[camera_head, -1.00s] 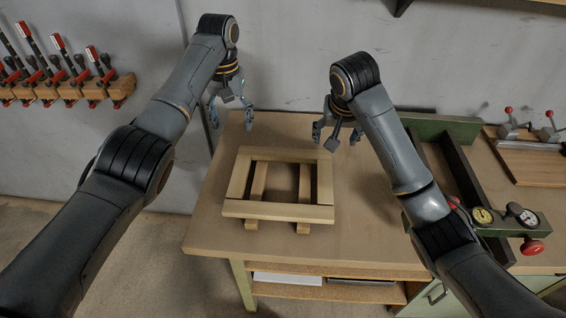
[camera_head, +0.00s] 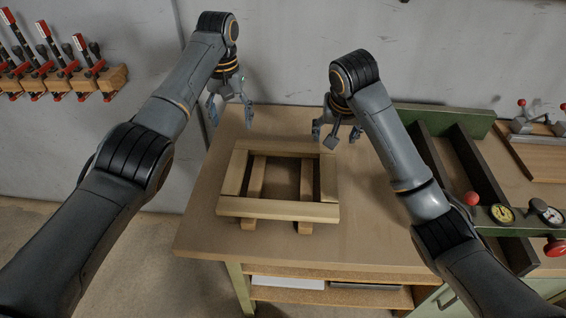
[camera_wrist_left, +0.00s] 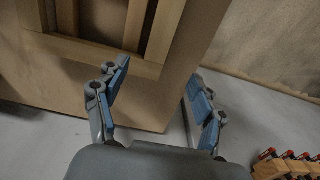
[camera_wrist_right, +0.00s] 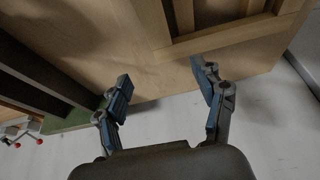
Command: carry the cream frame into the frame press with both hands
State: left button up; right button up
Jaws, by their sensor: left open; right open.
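The cream frame (camera_head: 278,208) is a wooden rectangle resting on two wooden bars (camera_head: 248,224) on the bench. My left gripper (camera_head: 230,112) is open and empty above the bench's back left, beyond the frame's far left corner. My right gripper (camera_head: 336,132) is open and empty beyond the frame's far right corner. The frame also shows in the left wrist view (camera_wrist_left: 110,52) and the right wrist view (camera_wrist_right: 215,38), apart from the fingers. The frame press (camera_head: 508,232), green with dark rails and dial gauges, stands at the bench's right; my right arm hides part of it.
The bench top (camera_head: 200,222) is clear around the frame. A rack of red-handled clamps (camera_head: 60,80) hangs on the wall at left. A wooden board with toggle clamps (camera_head: 540,150) lies at far right. The grey wall stands close behind the bench.

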aim_at(238, 160)
pick_arm(q)
jog(key=f, duration=1.3)
jog(key=shift+w+f, duration=0.2)
jog(key=shift+f, duration=0.15)
pick_arm(e)
jog(key=x, duration=1.3)
jog(key=shift+w+f, duration=0.2)
jog(key=shift+f, duration=0.1)
pick_arm(q)
grip_shut()
pick_arm(e)
grip_shut()
